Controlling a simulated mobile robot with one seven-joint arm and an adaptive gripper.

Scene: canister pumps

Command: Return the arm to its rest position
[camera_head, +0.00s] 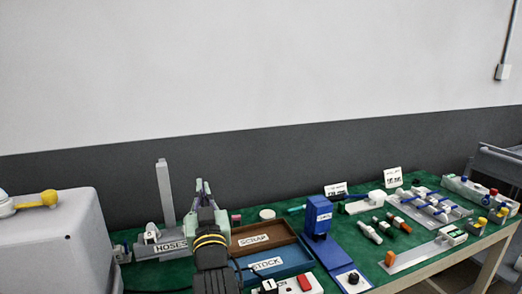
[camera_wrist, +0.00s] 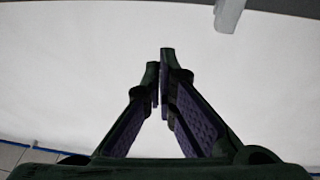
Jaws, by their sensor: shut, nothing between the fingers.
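My gripper (camera_head: 203,189) is in the head view, at the end of my dark arm, which reaches up from the bottom edge left of the middle. Its fingers point up and away, above the back part of the bench. In the wrist view my gripper (camera_wrist: 160,60) shows its two dark fingers drawn together at the tips, with nothing between them. Behind the fingers the wrist view shows mostly pale wall.
My arm overlaps the left side of the SCRAP tray (camera_head: 289,231) and STOCK tray (camera_head: 296,258). A grey upright post (camera_head: 165,195) stands close left, by the HOSES holder (camera_head: 163,248). A blue block (camera_head: 318,216) stands right. A large grey housing (camera_head: 60,240) fills the left.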

